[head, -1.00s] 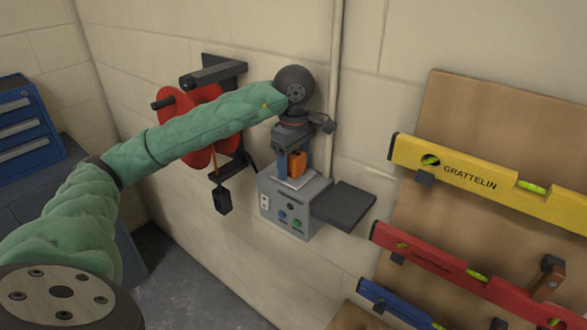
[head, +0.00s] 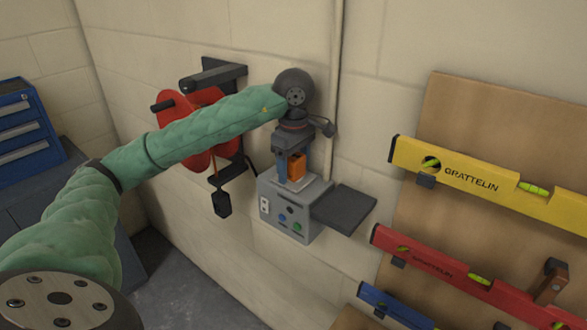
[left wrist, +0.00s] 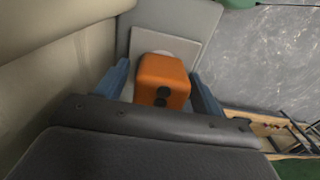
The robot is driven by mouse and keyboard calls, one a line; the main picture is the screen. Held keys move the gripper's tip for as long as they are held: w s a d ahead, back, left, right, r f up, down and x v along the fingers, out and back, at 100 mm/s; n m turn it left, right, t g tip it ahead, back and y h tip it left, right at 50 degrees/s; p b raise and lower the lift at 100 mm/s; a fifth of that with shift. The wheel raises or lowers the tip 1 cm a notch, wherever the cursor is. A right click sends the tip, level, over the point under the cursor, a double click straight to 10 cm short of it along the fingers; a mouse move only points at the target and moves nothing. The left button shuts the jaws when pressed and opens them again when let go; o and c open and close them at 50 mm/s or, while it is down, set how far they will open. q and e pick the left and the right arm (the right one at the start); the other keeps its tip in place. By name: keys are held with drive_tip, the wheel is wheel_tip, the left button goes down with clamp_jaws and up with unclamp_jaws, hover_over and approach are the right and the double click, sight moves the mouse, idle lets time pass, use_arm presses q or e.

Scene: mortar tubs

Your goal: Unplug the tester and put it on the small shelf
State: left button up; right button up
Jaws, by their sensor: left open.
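The orange tester (head: 296,166) is a small block standing on a pale plate on top of the grey wall box (head: 290,215). In the left wrist view the tester (left wrist: 163,80) shows two dark round spots on its face. My left gripper (head: 294,176) points down at it from above and is open. Its blue fingers stand on either side of the tester, with gaps visible in the left wrist view (left wrist: 162,86). The small dark shelf (head: 344,207) juts out just right of the box and is bare. My right gripper is not in view.
A red reel (head: 183,125) on a dark wall bracket is behind my left arm, with a black plug (head: 222,204) hanging. A pipe (head: 335,90) runs up the wall. Yellow (head: 480,180) and red (head: 450,272) levels hang on a board at right.

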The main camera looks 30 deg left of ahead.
use_arm(q)
drive_tip(key=shift+b, duration=0.6)
idle(0.7)
drive_tip(key=c, duration=1.4)
drive_tip(key=shift+r, duration=0.15)
drive_tip(key=shift+r+p, duration=0.7)
drive_tip(key=shift+r, duration=1.2)
drive_tip(key=shift+r+p, duration=0.5)
drive_tip(key=shift+r, duration=0.3)
drive_tip(key=shift+r, duration=0.15)
